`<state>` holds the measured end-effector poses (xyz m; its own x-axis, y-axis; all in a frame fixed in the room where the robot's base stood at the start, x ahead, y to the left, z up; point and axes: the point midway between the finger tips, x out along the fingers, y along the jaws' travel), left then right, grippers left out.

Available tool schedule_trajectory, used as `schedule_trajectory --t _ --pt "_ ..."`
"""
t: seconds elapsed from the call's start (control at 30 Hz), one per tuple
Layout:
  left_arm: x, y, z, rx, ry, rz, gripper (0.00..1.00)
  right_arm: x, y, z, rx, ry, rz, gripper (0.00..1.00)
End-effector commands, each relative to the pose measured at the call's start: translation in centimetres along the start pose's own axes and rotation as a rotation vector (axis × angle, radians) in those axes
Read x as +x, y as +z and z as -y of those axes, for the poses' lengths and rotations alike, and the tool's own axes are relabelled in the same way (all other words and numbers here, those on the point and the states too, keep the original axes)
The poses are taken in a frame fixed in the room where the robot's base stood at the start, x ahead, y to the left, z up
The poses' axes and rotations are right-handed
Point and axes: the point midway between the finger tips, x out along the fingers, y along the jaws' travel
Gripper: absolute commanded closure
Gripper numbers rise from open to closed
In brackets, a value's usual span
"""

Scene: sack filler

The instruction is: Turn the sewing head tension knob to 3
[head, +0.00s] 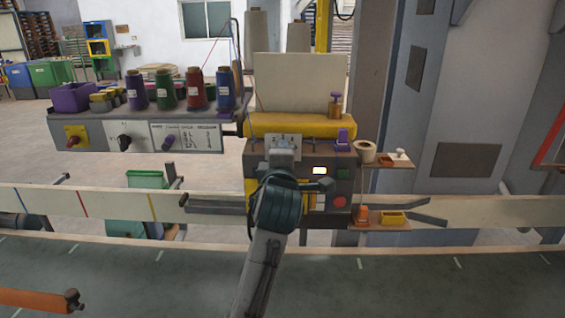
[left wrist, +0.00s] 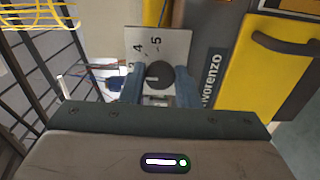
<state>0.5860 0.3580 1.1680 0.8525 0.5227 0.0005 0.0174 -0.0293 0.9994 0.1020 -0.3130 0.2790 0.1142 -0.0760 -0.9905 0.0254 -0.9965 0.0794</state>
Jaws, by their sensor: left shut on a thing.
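The yellow and dark grey sewing head (head: 320,126) stands at the centre of the head view. Its pale dial plate (head: 283,141) shows above my left gripper (head: 284,158), which hides the knob there. In the left wrist view the dark round tension knob (left wrist: 160,75) sits between the two blue-grey fingers of my left gripper (left wrist: 160,90), which is shut on it. The dial plate (left wrist: 172,45) shows a 4 and a 5 above the knob. A short light mark on the knob's face lies toward its left side. Other numbers are partly hidden or unclear. My right gripper is out of view.
A shelf (head: 90,118) with several thread cones and a panel of other knobs (head: 125,137) is left of the sewing head. A green button (head: 343,174) and a red button (head: 339,202) are close to my left wrist. Small side shelves (head: 388,162) stick out right.

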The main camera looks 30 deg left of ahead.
Motion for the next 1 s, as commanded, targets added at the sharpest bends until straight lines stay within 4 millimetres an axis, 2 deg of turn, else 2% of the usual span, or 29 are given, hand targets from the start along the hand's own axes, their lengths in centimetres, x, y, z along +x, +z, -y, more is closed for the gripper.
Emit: schedule_trajectory --t 0.57,0.6,0.7,1.0 --pt "0.01 0.01 0.13 -0.035 -0.004 0.000 0.94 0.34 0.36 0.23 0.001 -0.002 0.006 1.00" --pt "0.01 0.01 0.13 -0.035 -0.004 0.000 0.69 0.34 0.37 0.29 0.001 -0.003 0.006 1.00" --pt "0.00 0.01 0.11 -0.035 -0.003 0.000 0.50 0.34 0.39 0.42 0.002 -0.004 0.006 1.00" --pt "0.01 0.04 0.04 -0.035 -0.001 0.000 0.49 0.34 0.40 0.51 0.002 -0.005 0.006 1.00"
